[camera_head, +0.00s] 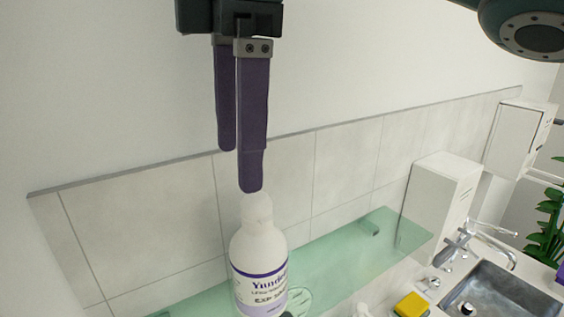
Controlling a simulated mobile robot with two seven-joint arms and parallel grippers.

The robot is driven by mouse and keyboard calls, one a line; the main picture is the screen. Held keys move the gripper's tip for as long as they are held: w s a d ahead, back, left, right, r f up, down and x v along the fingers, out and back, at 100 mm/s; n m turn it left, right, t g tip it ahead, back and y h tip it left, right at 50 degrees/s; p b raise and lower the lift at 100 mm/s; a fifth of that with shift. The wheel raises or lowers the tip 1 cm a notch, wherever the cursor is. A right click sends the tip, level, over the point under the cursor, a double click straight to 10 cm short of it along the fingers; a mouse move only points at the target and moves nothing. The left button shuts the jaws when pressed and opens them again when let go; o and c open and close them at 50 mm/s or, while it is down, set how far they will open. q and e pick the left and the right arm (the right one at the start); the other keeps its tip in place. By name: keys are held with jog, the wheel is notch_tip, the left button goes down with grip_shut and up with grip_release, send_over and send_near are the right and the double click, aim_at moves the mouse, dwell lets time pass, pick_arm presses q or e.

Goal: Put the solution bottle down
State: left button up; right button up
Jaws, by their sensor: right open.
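The solution bottle (258,255) is white with a rounded white cap and a purple-edged label. It stands upright at the bottom of the head view, and its base is cut off by the frame edge. My right gripper (239,168) points down above it, with two purple fingers apart and nothing between them. The nearer fingertip ends right at the top of the cap in the picture; I cannot tell whether they touch. My left gripper is not in view.
A green glass shelf (345,252) runs along the tiled wall behind the bottle. To the right are a white dispenser box (440,205), a yellow sponge (411,305), a tap (452,247) and a metal sink (495,296). A second white box (515,135) hangs further right.

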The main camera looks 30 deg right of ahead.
jog(key=s+a+f+m+t+y, duration=0.1)
jog(key=s+a+f+m+y, duration=0.2)
jog(key=f, duration=0.4)
jog(key=s+a+f+m+t+y, duration=0.1)
jog(key=s+a+f+m, duration=0.2)
jog(key=s+f, duration=0.3)
jog(key=s+d+f+m+t+h, duration=0.1)
jog(key=s+d+f+m+h, duration=0.3)
jog(key=s+d+f+m, duration=0.2)
jog(key=s+d+m, duration=0.2)
jog(key=s+d, duration=0.2)
jog(key=d, duration=0.2)
jog(key=shift+m, duration=0.3)
notch_tip(320, 180, up, 10)
jog(key=p, duration=1)
